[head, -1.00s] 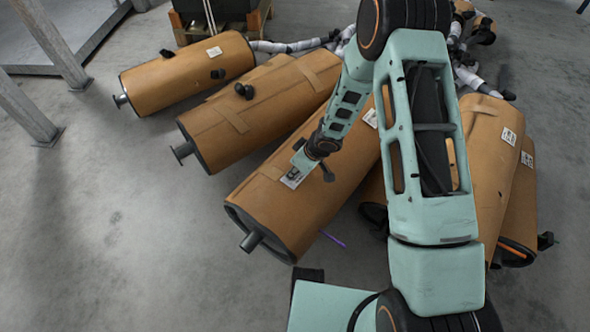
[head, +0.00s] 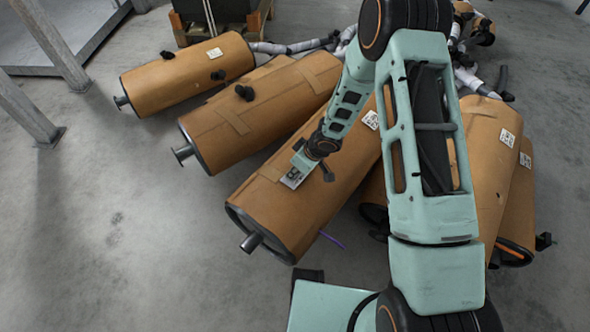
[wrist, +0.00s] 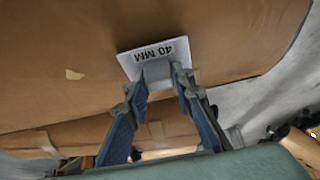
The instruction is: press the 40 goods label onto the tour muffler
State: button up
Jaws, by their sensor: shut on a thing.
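A white label reading "40 MM" (wrist: 157,55) is between the fingertips of my gripper (wrist: 158,76). It lies at or very close to the brown wrapped side of a muffler (wrist: 80,40); the wrist view does not settle whether its whole face touches. In the head view, my gripper (head: 297,172) is over the upper side of the front middle muffler (head: 262,215), with the label (head: 292,181) showing under it. I cannot read which muffler is the tour one. My fingers are shut on the label.
Other wrapped mufflers lie to the left (head: 190,75), close alongside (head: 225,130) and to the right (head: 490,165), some with white labels. A purple strip (head: 333,239) shows beside the front muffler. Steel posts (head: 45,40) stand at the left. The left floor is clear.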

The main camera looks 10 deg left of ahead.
jog(key=shift+f+b, duration=0.35)
jog(key=shift+f, duration=0.15)
dwell(0.7)
jog(key=shift+r+p, duration=3.45)
jog(key=shift+r, duration=0.1)
